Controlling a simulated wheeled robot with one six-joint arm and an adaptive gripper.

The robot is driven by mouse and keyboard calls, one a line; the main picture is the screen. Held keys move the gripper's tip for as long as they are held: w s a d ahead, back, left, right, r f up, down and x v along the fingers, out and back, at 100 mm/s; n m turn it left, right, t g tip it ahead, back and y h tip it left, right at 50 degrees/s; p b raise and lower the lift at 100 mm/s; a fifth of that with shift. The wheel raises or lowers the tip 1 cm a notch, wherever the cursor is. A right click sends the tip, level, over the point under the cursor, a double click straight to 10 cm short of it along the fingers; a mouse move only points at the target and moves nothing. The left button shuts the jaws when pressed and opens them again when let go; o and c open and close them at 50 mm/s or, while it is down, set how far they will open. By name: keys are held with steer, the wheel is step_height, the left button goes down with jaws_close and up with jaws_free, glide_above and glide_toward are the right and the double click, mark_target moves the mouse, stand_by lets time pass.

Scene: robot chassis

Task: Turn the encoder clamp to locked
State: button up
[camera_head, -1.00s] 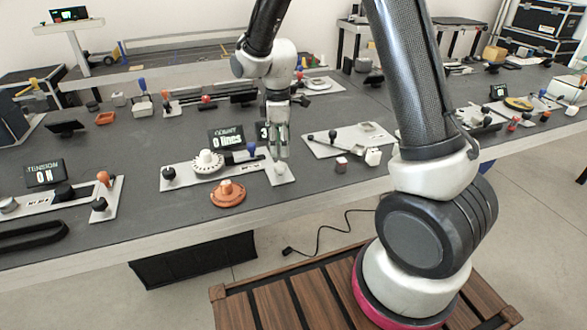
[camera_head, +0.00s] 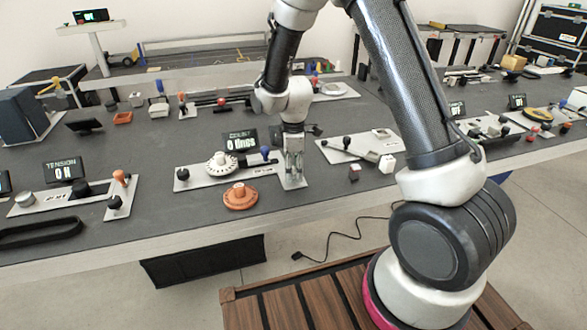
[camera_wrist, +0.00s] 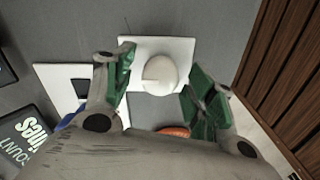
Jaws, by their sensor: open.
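A round white knob (camera_wrist: 161,74) with a notch line sits on a small white plate (camera_wrist: 180,46) in the wrist view; it appears to be the encoder clamp. My gripper (camera_wrist: 164,62) is open, with a green-padded finger on each side of the knob and gaps between. In the head view my gripper (camera_head: 293,172) points down over the small plate (camera_head: 294,184) and hides the knob. Beside it is the encoder plate (camera_head: 190,182) with a white toothed dial (camera_head: 221,164), a blue-tipped lever (camera_head: 265,152) and a count display (camera_head: 240,141). No lock marking is legible.
An orange round part (camera_head: 240,196) lies just in front and left of the small plate. The tension station (camera_head: 60,198) is at the left.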

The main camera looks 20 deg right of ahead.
steer(key=shift+c, duration=0.5)
steer(key=c, duration=0.9)
steer(key=shift+c, duration=0.2)
steer(key=m, duration=0.4)
steer(key=shift+m, duration=0.4)
steer(key=m, duration=0.9)
steer(key=shift+m, duration=2.1)
